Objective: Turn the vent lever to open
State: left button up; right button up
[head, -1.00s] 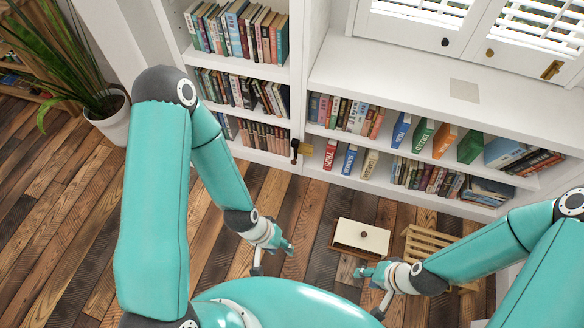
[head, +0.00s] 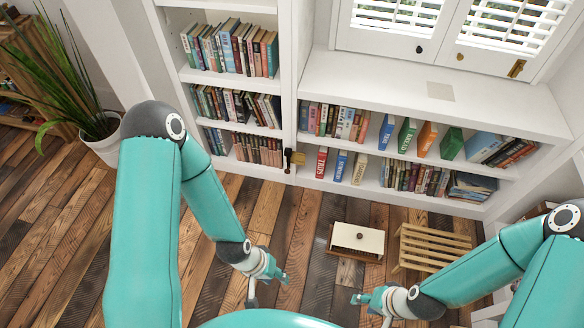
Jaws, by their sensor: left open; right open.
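A small dark lever (head: 288,160) with a brass-coloured block beside it is fixed low on the white upright between the two bookcase sections; it looks like the vent lever. Its dark part hangs roughly upright. A brass latch (head: 516,68) also shows on the cabinet door at the upper right. My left gripper (head: 268,288) is open and empty, low over the floor, in front of the lever and apart from it. My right gripper (head: 370,309) is open and empty, further right and nearer to me, also touching nothing.
A white-topped box (head: 357,238) and a wooden slatted stool (head: 432,247) stand on the plank floor ahead of my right gripper. A potted plant (head: 105,145) stands at the left. Floor between my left gripper and the bookcase (head: 440,115) is clear.

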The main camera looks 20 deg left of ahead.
aim_at(287, 152)
jog(key=u, duration=0.1)
jog(key=i, duration=0.95)
jog(key=u, duration=0.6)
